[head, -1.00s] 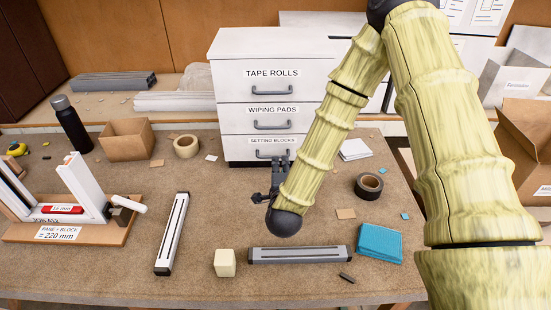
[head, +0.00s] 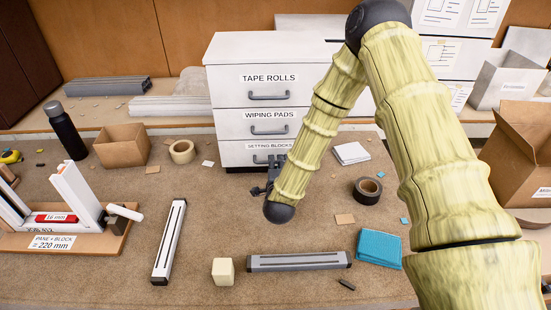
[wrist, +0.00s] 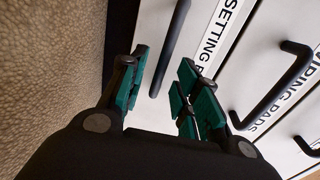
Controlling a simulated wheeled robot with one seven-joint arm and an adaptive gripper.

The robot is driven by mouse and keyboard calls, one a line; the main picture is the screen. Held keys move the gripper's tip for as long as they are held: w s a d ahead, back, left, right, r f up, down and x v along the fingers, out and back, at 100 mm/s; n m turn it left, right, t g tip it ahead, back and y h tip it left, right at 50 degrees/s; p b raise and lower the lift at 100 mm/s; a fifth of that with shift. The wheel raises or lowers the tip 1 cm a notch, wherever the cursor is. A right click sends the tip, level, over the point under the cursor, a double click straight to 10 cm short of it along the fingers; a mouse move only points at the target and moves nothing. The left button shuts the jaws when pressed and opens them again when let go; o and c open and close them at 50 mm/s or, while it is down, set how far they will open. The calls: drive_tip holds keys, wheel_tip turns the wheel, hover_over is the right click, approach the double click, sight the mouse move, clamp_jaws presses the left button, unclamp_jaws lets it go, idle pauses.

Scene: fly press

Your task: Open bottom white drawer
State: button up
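The white drawer cabinet (head: 338,52) stands at the back of the table. Its bottom drawer (head: 232,155), labelled SETTING BLOCKS, is shut. My gripper (head: 271,175) is in front of this drawer in the head view, and my arm partly hides the drawer's right side. In the wrist view my gripper (wrist: 163,85) is open, with green-padded fingers spread apart. The bottom drawer's dark bar handle (wrist: 171,48) shows in line with the gap between the fingers. The fingers do not appear closed on it, and exact contact cannot be told.
The middle drawer (head: 228,124), WIPING PADS, and top drawer (head: 226,92), TAPE ROLLS, are shut above. A masking tape roll (head: 182,151) lies left, a black tape roll (head: 367,190) and white pad (head: 350,153) right.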

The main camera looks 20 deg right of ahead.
drive_tip(key=shift+p+x, duration=0.4)
drive_tip(key=shift+x, duration=0.95)
clamp_jaws()
